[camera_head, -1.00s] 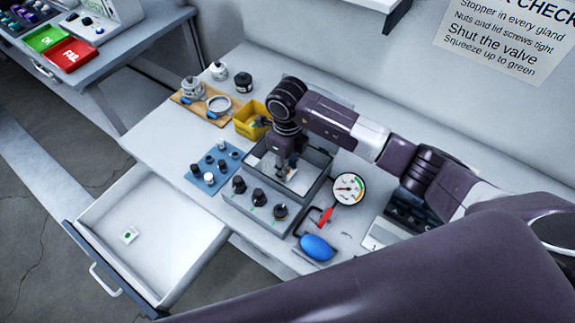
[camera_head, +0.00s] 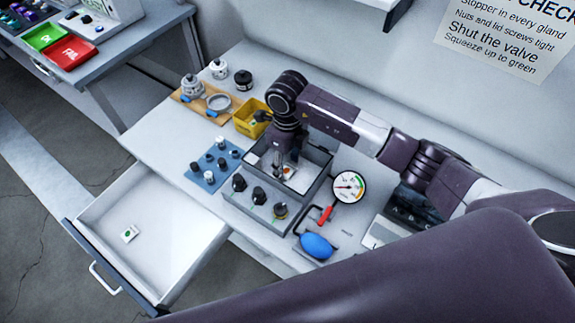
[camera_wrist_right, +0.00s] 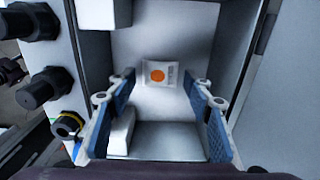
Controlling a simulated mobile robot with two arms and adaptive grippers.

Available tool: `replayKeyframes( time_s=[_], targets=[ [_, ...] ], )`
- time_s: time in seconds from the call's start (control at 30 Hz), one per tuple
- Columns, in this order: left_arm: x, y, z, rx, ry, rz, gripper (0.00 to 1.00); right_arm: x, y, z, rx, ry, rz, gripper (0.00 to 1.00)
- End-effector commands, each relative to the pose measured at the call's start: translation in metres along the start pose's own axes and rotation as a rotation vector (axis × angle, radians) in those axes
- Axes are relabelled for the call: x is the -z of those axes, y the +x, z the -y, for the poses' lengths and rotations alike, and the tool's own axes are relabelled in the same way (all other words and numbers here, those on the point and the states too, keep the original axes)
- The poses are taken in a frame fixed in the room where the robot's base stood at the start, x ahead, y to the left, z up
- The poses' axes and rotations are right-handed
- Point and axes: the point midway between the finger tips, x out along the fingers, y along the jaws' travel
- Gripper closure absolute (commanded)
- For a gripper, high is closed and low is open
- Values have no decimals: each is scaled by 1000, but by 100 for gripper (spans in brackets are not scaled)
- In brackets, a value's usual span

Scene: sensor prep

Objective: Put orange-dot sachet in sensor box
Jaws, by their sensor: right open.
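The orange-dot sachet (camera_wrist_right: 158,75) lies flat on the floor of the grey sensor box in the right wrist view, between and beyond my open fingers. It also shows in the head view (camera_head: 289,172). The sensor box (camera_head: 312,193) is open on top and has several dark glands along its front wall. My right gripper (camera_wrist_right: 160,105) is open and empty, pointing down into the box, apart from the sachet. It also shows in the head view (camera_head: 286,170). A white block (camera_wrist_right: 121,132) sits inside the box beside one finger. My left gripper is not in view.
An open drawer (camera_head: 181,251) holds a green-dot sachet (camera_head: 129,233). A yellow bin (camera_head: 249,121), a blue stopper tray (camera_head: 208,180), a pressure gauge (camera_head: 348,187) and a blue squeeze bulb (camera_head: 316,246) stand around the box.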

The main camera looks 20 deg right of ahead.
Motion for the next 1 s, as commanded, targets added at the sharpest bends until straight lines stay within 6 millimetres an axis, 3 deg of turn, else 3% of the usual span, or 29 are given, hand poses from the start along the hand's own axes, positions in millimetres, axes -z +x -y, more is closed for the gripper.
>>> replayKeyframes(
  time_s=[0.3, 0.5, 0.7, 1.0],
  targets=[
    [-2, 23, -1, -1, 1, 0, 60, -1, -66, 2, 6, -1, 4, 53],
    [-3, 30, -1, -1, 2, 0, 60, 0, -97, 1, 3, 0, 1, 53],
    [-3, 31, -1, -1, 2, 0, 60, 1, -109, 0, 2, 0, -2, 53],
    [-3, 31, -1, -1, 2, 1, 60, 0, -109, 0, 1, 1, -1, 53]
  ],
)
